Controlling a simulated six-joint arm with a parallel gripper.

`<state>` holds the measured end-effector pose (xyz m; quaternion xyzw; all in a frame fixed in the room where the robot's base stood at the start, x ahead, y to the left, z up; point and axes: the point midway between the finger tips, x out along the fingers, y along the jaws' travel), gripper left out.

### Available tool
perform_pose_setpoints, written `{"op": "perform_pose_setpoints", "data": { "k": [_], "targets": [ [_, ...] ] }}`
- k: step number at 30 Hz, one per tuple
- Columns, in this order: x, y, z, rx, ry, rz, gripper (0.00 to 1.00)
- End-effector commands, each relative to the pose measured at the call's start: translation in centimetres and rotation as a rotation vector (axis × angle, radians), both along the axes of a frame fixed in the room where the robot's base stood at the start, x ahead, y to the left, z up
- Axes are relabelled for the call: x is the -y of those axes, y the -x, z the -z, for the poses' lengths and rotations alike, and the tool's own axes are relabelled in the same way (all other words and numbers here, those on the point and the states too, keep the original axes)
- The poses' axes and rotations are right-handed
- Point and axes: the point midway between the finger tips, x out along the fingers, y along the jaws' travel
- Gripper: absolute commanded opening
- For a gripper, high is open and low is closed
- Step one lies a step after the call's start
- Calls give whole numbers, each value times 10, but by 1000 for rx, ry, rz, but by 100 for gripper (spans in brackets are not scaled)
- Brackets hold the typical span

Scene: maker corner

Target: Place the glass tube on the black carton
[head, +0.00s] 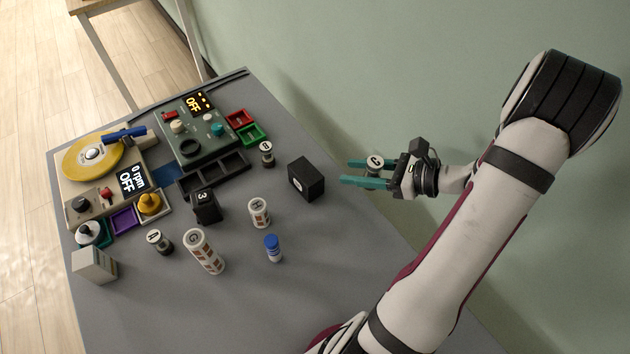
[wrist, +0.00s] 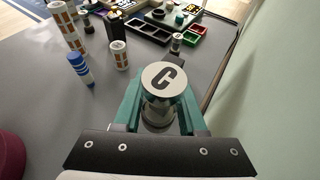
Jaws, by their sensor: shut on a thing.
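Near the carton stand a small lettered jar (head: 267,153), a white patterned cylinder (head: 259,212), a blue-capped bottle (head: 273,249) and a black block marked 3 (head: 206,207). Tray bins (head: 214,174) and two machines lie farther left. A green wall (head: 400,70) borders the right side.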

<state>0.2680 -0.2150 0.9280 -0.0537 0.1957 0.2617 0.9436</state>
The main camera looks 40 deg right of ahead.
Motion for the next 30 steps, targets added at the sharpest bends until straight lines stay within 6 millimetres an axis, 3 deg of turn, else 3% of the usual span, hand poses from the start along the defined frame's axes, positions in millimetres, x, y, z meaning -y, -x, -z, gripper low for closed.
{"op": "perform_pose_setpoints", "data": {
  "k": [4, 8, 18, 21, 27, 30],
  "targets": [
    [10, -42, -30, 9, 2, -39, 0],
    [3, -65, -33, 12, -9, -52, 0],
    [-56, -138, 24, 11, -9, -51, 0],
    [-61, -145, 32, 12, -10, -48, 0],
    [-62, -146, 68, 11, -9, -46, 0],
    [-62, -146, 71, 12, -8, -47, 0]
  ]
}}
